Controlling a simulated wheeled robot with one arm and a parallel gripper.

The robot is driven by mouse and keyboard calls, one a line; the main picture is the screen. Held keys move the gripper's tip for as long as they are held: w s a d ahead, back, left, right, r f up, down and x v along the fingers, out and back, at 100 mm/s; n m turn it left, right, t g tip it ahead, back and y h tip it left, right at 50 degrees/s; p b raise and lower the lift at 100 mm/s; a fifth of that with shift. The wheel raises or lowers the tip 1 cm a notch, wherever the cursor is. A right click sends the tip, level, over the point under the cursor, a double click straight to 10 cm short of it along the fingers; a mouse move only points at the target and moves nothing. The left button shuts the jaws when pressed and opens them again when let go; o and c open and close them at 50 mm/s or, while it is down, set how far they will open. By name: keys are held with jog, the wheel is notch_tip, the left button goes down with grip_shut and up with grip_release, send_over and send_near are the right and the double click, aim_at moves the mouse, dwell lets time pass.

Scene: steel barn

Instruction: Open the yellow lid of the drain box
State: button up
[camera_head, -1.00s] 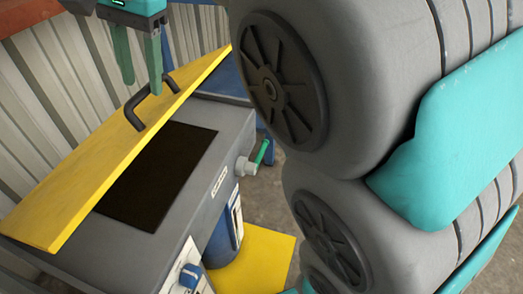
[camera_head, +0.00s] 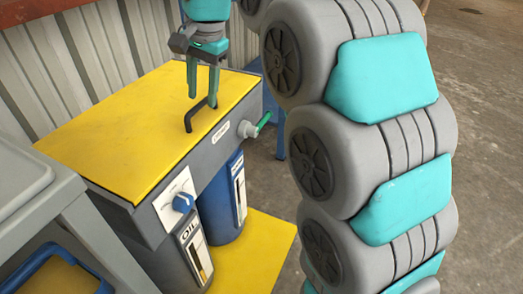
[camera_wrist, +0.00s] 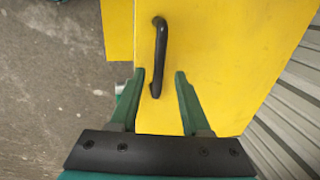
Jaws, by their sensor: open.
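The yellow lid (camera_head: 130,135) lies down flat over the top of the grey drain box (camera_head: 215,150); the dark opening is hidden under it. A black bar handle (camera_head: 200,116) stands on the lid near its front edge. My gripper (camera_head: 202,100) is above the lid with its green fingers pointing down at the handle. In the wrist view the fingers (camera_wrist: 160,73) are open, and the lower part of the handle (camera_wrist: 160,50) shows between them with gaps on both sides. The lid (camera_wrist: 215,50) fills the middle of that view.
A valve with a green lever (camera_head: 255,127) sticks out from the box's side. Blue oil containers (camera_head: 222,205) stand below. A grey cabinet (camera_head: 40,190) is at the near left, and a corrugated wall (camera_head: 80,60) is close behind. Concrete floor (camera_head: 470,160) is clear at right.

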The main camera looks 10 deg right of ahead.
jog(key=shift+d+r+p, duration=0.6)
jog(key=shift+r+p, duration=0.05)
jog(key=shift+r, duration=2.95)
jog(key=s+d+f+n, duration=0.1)
jog(key=s+d+f, duration=0.2)
jog(key=s, duration=0.3)
jog(key=s+d+f+n+g+h+p, duration=0.1)
jog(key=s+d+f+n, duration=0.1)
jog(key=s+d+f, duration=0.2)
notch_tip(320, 180, down, 2)
jog(key=s, duration=0.3)
jog(key=shift+f, duration=0.15)
jog(key=shift+d, duration=0.1)
